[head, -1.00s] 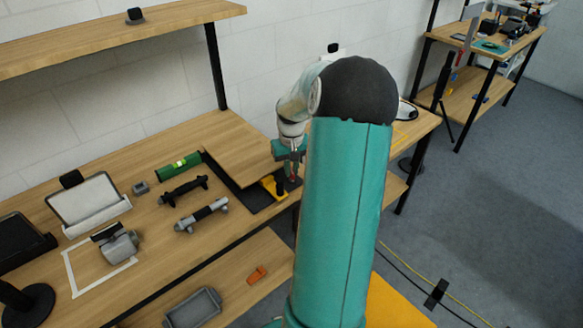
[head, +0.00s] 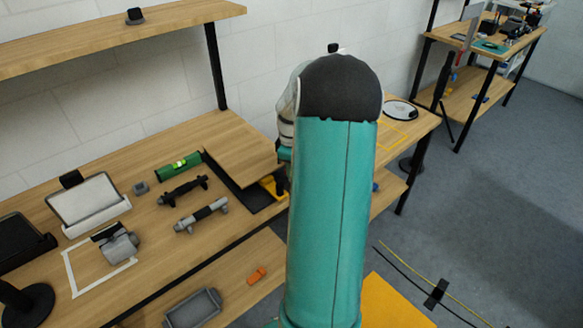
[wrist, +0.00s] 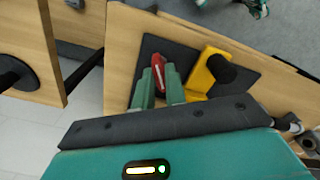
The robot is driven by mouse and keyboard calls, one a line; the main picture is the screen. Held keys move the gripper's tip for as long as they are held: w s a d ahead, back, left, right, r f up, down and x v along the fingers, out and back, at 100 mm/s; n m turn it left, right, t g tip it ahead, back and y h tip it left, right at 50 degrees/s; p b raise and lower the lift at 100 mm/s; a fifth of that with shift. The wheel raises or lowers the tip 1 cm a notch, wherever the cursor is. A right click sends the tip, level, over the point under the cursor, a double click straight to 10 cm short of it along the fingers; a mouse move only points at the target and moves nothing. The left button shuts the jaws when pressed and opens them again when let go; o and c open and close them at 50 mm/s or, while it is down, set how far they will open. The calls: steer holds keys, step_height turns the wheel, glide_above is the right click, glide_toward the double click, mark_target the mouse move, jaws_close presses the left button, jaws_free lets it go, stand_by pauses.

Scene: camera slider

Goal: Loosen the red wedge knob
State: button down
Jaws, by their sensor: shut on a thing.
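The red wedge knob (wrist: 159,74) shows in the wrist view as a narrow red piece with a pale line along it, above a dark mat (wrist: 150,46). My gripper (wrist: 159,85) has its two green fingers closed on the knob, one on each side. A yellow bracket (wrist: 203,75) with a black round knob (wrist: 222,68) stands just right of the fingers, apart from them. In the head view my own arm hides the gripper and the red knob; only part of the yellow bracket (head: 270,187) shows beside the arm.
On the bench in the head view lie a green spirit level (head: 178,166), a black-handled bar (head: 183,190) and a grey bar (head: 202,214). An orange piece (head: 257,273) lies on the lower shelf.

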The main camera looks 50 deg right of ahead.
steer(key=n, duration=0.6)
steer(key=shift+r+n, duration=0.1)
steer(key=shift+n, duration=0.2)
steer(key=n, duration=0.5)
stand_by(0.4)
steer(key=c, duration=1.4)
jaws_free()
steer(key=shift+c, duration=0.2)
step_height(320, 180, up, 14)
